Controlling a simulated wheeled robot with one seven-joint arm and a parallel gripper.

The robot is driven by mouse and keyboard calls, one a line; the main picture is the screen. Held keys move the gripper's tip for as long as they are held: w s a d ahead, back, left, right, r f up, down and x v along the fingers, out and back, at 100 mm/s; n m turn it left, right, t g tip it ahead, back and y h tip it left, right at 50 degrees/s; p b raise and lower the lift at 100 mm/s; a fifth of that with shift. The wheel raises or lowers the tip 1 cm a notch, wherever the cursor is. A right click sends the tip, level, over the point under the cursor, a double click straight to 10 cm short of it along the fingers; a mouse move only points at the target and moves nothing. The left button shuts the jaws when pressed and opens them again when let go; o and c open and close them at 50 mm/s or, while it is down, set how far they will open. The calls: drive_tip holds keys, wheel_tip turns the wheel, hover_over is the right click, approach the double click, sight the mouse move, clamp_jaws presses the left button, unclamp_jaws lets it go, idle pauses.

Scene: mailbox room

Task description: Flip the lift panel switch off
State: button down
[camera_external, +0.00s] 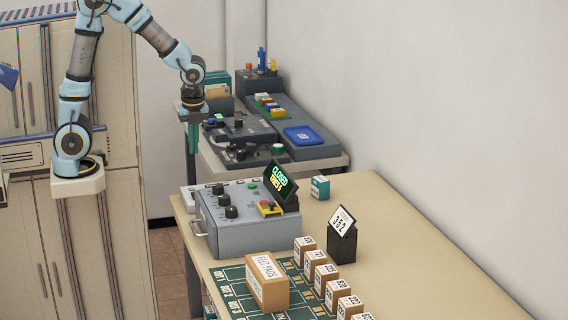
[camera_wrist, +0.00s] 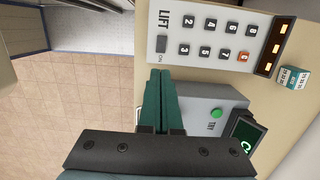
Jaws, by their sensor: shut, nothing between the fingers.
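In the external view the panel (camera_external: 197,187) is mostly hidden behind the grey control box. My gripper (camera_wrist: 157,76) has dark green fingers shut together with nothing between them. The tips appear just beside the panel edge, below the switch in the wrist picture. The gripper (camera_external: 192,151) hangs pointing down in the external view.
The grey control box (camera_external: 250,231) with knobs, a red button and a CLOSED display (camera_external: 279,182) stands beside the panel. A teal box (camera_external: 320,187) and small parcels (camera_external: 325,277) share the table. Another cluttered table (camera_external: 331,161) stands behind.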

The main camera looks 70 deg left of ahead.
drive_tip(key=shift+f+b, duration=0.15)
drive_tip(key=shift+b, duration=0.15)
drive_tip(key=w+b, duration=0.1)
drive_tip(key=b, duration=1)
drive_tip(key=shift+w+d+y, duration=0.2)
drive_tip(key=shift+y, duration=0.1)
drive_tip(key=shift+b, duration=1)
drive_tip(key=s+a+b, duration=0.1)
drive_tip(key=a+b, duration=0.1)
drive_tip(key=b, duration=0.6)
drive_tip(key=shift+s, duration=0.4)
drive_tip(key=shift+r, duration=0.2)
